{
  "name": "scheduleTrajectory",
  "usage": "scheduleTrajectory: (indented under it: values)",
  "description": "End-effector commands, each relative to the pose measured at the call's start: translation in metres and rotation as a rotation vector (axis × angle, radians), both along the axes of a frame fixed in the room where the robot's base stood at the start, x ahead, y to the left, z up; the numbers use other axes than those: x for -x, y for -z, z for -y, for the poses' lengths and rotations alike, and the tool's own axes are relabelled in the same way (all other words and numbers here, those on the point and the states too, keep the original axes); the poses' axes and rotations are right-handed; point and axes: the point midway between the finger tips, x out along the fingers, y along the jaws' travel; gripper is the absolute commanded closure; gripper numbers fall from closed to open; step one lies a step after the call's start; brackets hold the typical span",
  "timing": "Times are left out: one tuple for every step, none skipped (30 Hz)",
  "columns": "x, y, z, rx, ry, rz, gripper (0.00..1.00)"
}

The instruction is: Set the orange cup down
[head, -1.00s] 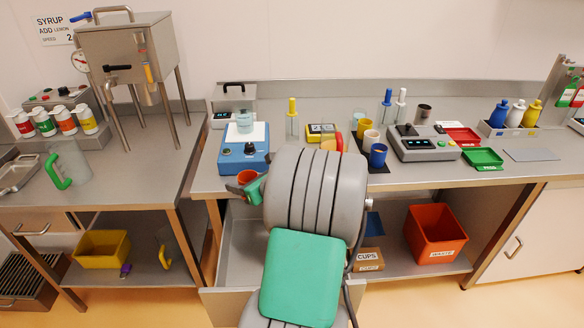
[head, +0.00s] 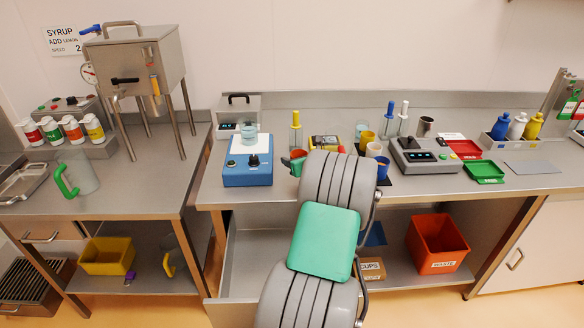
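The orange cup (head: 298,154) shows as a small orange-red shape over the bench, just right of the blue mixer device. The teal part of my gripper (head: 291,164) is against its left side and front. My gripper appears shut on the cup; the fingertips are small and partly covered by my arm. The cup's lower part is hidden, so I cannot tell whether it touches the steel bench (head: 212,187).
The blue device (head: 248,172) stands close to the left. Yellow, white and blue cups (head: 382,168) stand to the right, beyond my arm. An open drawer (head: 250,262) is below the bench front.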

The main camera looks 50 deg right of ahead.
Motion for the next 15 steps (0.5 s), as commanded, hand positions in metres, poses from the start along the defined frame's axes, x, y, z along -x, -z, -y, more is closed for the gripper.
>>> scheduleTrajectory:
  values:
    - [-0.007, 0.007, 0.002, 0.001, -0.001, 0.001, 0.88]
    - [-0.009, 0.01, 0.004, 0.001, 0.0, 0.0, 0.88]
    - [-0.012, 0.014, 0.005, 0.002, -0.001, 0.0, 0.88]
    - [-0.014, 0.016, 0.006, 0.001, 0.0, 0.0, 0.88]
    - [-0.015, 0.018, 0.007, 0.002, -0.001, 0.0, 0.88]
    - [-0.018, 0.022, 0.008, 0.002, -0.001, 0.0, 0.88]
    - [-0.02, 0.026, 0.008, 0.001, 0.0, 0.0, 0.88]
    - [-0.019, 0.031, 0.008, 0.0, 0.0, -0.001, 0.88]
    - [-0.018, 0.039, 0.008, -0.003, 0.001, -0.002, 0.88]
    - [-0.019, 0.043, 0.008, -0.001, 0.0, 0.0, 0.88]
    - [-0.019, 0.048, 0.008, 0.0, 0.001, 0.0, 0.88]
    - [-0.019, 0.051, 0.008, 0.002, 0.0, 0.0, 0.88]
    - [-0.019, 0.052, 0.008, 0.003, 0.0, 0.001, 0.88]
    - [-0.019, 0.053, 0.008, 0.004, 0.0, 0.001, 0.88]
    - [-0.019, 0.053, 0.008, 0.004, 0.0, 0.001, 0.88]
